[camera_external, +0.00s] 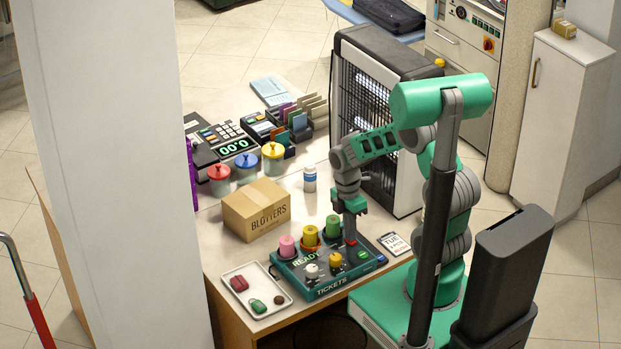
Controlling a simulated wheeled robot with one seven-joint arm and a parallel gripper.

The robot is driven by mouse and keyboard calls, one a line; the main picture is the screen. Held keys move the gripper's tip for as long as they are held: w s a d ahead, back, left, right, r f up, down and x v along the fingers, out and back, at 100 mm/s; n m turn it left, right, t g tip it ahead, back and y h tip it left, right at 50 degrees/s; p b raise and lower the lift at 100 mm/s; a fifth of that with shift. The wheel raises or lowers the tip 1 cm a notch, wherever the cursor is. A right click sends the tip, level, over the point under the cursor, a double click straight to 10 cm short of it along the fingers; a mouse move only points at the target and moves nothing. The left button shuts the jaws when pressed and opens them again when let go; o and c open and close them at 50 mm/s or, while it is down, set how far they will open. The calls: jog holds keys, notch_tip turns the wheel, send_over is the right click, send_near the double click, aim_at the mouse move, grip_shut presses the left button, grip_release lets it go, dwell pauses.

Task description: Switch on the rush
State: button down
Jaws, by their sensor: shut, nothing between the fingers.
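A dark green control box (318,292) marked READY and TICKETS sits near the front edge of the counter. Pink (287,246), yellow (309,236) and green (333,226) cylinders stand along its back. A white knob (312,271) and a yellow knob (335,259) are on its front part. A small blue and green part (381,259) shows at its right end. No label reading "rush" is legible. My gripper (351,241) is shut and empty, pointing down at the box's right back part. A small red spot shows at its tips; I cannot tell whether they touch it.
A white tray (244,307) with small items lies left of the box. A BLOTTERS carton (256,209) and a white bottle (310,179) stand behind. A date card (395,243) lies at right. A tall black grilled unit (358,93) stands close behind my arm.

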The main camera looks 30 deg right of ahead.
jog(key=shift+s+r, duration=0.1)
jog(key=shift+r, duration=0.05)
notch_tip(320, 180, up, 14)
jog(key=w+p, duration=0.1)
jog(key=shift+w, duration=0.35)
jog(key=s+b, duration=0.1)
jog(key=b, duration=0.4)
jog(key=shift+s+b, duration=0.15)
jog(key=shift+b, duration=0.15)
